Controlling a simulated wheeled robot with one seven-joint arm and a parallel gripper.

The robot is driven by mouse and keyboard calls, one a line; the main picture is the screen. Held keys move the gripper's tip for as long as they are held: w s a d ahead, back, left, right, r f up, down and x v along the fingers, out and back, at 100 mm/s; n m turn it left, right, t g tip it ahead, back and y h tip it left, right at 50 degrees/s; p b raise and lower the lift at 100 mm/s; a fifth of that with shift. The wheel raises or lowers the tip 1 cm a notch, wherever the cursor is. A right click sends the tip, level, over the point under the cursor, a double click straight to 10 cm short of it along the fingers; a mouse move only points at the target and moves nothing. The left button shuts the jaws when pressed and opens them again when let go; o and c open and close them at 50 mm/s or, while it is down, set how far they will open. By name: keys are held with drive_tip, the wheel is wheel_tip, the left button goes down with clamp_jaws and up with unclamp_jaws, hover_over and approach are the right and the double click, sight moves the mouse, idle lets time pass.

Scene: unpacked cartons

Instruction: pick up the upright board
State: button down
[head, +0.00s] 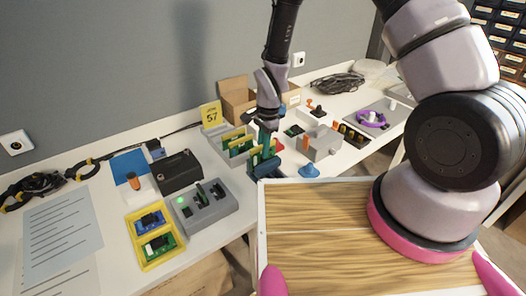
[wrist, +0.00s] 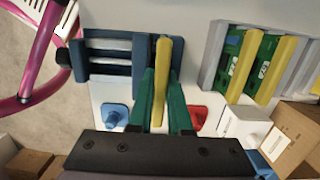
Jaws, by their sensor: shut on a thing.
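The upright board (wrist: 161,75) shows edge-on in the wrist view, as a narrow yellow edge. My gripper (wrist: 161,108) has its green fingers closed on both sides of it. The board is at the right part of a dark blue slotted rack (wrist: 92,59). I cannot tell whether its lower edge is in a slot or raised. In the head view my gripper (head: 265,148) points down over the blue rack (head: 264,167) near the table's front edge; the fingers largely hide the board there.
A grey rack (head: 215,134) holding two yellow-edged green boards (head: 240,146) stands close to the gripper's left. A red piece (wrist: 199,118) and a blue piece (wrist: 115,115) lie near the fingers. An open carton (head: 234,92) stands behind. A grey box (head: 222,208) sits front left.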

wheel_tip(320, 180, up, 18)
drive_tip(key=shift+r, duration=0.2)
idle(0.4)
